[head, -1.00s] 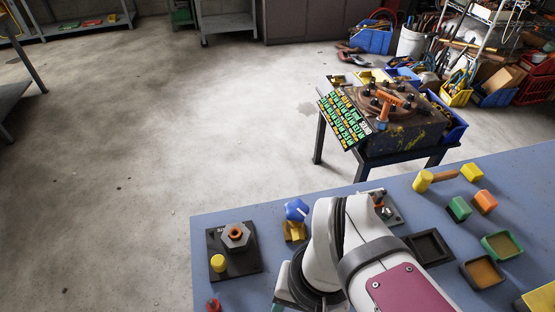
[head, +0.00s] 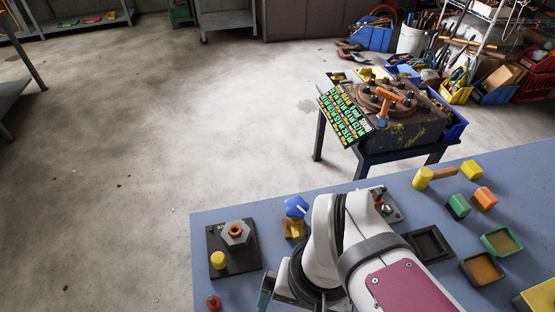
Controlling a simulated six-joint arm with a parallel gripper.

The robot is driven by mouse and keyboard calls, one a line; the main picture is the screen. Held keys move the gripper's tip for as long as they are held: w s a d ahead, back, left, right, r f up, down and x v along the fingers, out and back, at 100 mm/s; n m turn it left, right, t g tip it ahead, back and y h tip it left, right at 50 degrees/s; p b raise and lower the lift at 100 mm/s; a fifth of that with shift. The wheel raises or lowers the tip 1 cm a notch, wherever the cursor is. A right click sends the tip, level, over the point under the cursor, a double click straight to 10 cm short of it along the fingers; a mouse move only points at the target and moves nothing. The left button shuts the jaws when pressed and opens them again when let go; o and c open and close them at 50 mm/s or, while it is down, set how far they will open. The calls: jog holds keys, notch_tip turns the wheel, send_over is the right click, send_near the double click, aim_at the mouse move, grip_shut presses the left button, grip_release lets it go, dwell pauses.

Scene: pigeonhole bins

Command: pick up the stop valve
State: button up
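A blue star-shaped handle on a yellow brass-coloured body, which looks like the stop valve (head: 296,207), stands on the blue table just left of my arm. Nothing touches it that I can see. My gripper (head: 267,291) shows only as a small teal and dark part at the bottom, left of my white arm and in front of the valve. The arm and the frame edge hide most of it, so I cannot see the fingertips or whether they hold anything.
A dark plate (head: 234,250) with a grey hex nut (head: 236,234) and a yellow cylinder (head: 218,260) lies left. A red knob (head: 214,302) is at the bottom edge. Right of my arm are a black tray (head: 428,245), a yellow mallet (head: 423,178) and several coloured blocks.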

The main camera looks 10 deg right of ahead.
jog(key=w+d+r+m, duration=0.25)
jog(key=w+m, duration=0.35)
jog(key=w, duration=0.3)
jog(key=m+h, duration=0.2)
jog(key=m, duration=0.9)
send_over(297, 206)
notch_tip(297, 206, down, 16)
jog(key=shift+f, duration=0.15)
jog(key=shift+m, duration=0.3)
grip_shut()
